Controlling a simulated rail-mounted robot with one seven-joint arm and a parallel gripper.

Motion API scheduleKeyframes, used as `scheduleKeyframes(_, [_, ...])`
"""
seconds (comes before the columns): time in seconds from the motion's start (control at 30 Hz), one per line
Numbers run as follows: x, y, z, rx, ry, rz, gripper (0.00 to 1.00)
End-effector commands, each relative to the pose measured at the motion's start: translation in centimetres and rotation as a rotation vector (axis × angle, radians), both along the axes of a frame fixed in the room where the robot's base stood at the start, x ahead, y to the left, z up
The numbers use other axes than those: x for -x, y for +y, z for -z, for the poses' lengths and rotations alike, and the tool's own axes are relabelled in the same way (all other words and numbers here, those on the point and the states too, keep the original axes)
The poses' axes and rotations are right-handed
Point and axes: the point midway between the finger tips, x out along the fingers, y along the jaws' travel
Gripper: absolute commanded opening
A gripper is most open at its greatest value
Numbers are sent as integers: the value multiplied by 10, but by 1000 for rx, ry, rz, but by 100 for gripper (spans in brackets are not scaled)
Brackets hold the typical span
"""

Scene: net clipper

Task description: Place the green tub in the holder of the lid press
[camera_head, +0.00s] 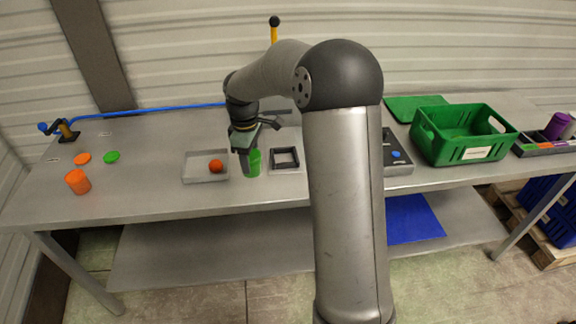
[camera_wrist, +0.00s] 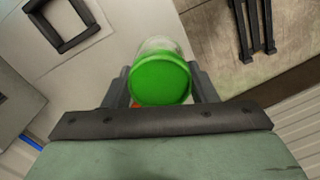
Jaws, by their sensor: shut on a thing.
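The green tub (camera_head: 253,163) is between the fingers of my gripper (camera_head: 246,158), which is shut on it. In the wrist view the tub (camera_wrist: 160,78) shows its round green face between the two dark fingers (camera_wrist: 160,88). A dark square frame (camera_head: 285,150), apparently the holder of the lid press, is on the table just right of the tub. The frame also shows at the upper left of the wrist view (camera_wrist: 62,46); it looks empty. A yellow lever with a black knob (camera_head: 274,22) rises behind my arm, which hides much of what is below it.
A shallow grey tray (camera_head: 191,178) with a red ball (camera_head: 216,166) is left of the tub. An orange tub (camera_head: 77,181), an orange lid (camera_head: 82,158) and a green lid (camera_head: 112,157) lie farther left. A green crate (camera_head: 462,155) stands at the right.

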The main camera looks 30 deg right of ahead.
Motion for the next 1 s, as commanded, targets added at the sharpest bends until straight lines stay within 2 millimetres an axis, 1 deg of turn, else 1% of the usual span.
scheduleKeyframes(0.1, [-7,-10,-15,-4,-2,-230,31])
scheduleKeyframes(0.2, [-9,-17,-29,-7,0,-394,31])
scheduleKeyframes(0.33, [-11,-22,-41,-12,2,-540,31])
scheduleKeyframes(0.5, [-14,-30,-46,-15,4,-619,31])
scheduleKeyframes(0.57, [-18,-36,-43,-18,5,-623,31])
scheduleKeyframes(0.67, [-29,-53,-35,-18,6,-623,31])
scheduleKeyframes(0.87, [-54,-93,-14,-18,6,-621,31])
scheduleKeyframes(0.9, [-59,-102,-9,-18,5,-621,31])
scheduleKeyframes(1.0, [-68,-115,12,-17,6,-622,31])
